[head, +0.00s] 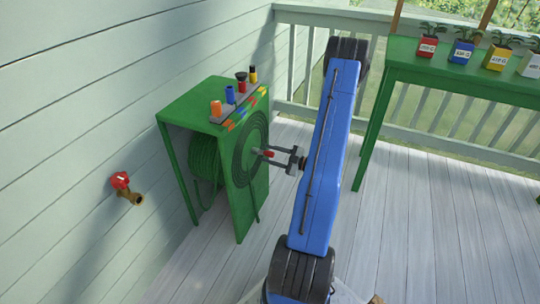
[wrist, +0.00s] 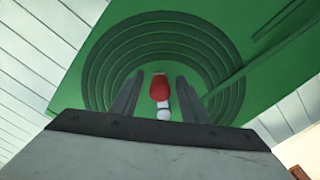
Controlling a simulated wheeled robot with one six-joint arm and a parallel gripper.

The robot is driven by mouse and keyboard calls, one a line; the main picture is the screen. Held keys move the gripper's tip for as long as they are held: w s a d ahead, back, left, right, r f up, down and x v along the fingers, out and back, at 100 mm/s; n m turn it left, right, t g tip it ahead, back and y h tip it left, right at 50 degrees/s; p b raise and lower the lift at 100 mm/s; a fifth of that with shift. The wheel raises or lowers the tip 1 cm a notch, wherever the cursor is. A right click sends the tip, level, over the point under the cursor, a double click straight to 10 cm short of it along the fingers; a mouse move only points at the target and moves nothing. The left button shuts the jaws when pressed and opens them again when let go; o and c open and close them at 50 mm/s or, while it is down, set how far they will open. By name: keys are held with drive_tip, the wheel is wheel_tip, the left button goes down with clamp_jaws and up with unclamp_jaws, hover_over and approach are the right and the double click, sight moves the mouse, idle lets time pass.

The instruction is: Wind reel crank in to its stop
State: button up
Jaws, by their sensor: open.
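The reel crank shows a red handle (head: 269,153) at the ringed side face of the green hose reel cabinet (head: 251,200). In the wrist view the red handle (wrist: 159,88) has a whitish end toward me and stands between my fingers. My gripper (head: 264,154) is open, with one finger on each side of the handle, and a gap shows on both sides. The green hose (head: 205,160) is coiled inside the cabinet. The crank's arm is hard to make out behind the handle and fingers.
Several coloured nozzles, one of them orange (head: 216,108), stand on a strip on the cabinet top. A red tap (head: 121,181) sticks out of the left wall. A green table (head: 450,68) with labelled pots stands at the right. The deck (head: 420,220) between is clear.

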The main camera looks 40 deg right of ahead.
drive_tip(key=v, duration=1.7)
drive_tip(key=shift+s+d, duration=0.15)
drive_tip(key=w+a+n, duration=0.2)
drive_tip(key=w+n, duration=0.3)
drive_tip(key=n, duration=0.5)
drive_tip(key=w+a+n, duration=0.2)
drive_tip(key=w+n, duration=0.3)
drive_tip(key=n, duration=0.5)
drive_tip(key=w+a+n, duration=0.2)
drive_tip(key=w+n, duration=0.3)
drive_tip(key=n, duration=0.5)
drive_tip(key=shift+a+r, duration=0.15)
drive_tip(key=shift+a, duration=0.05)
clamp_jaws()
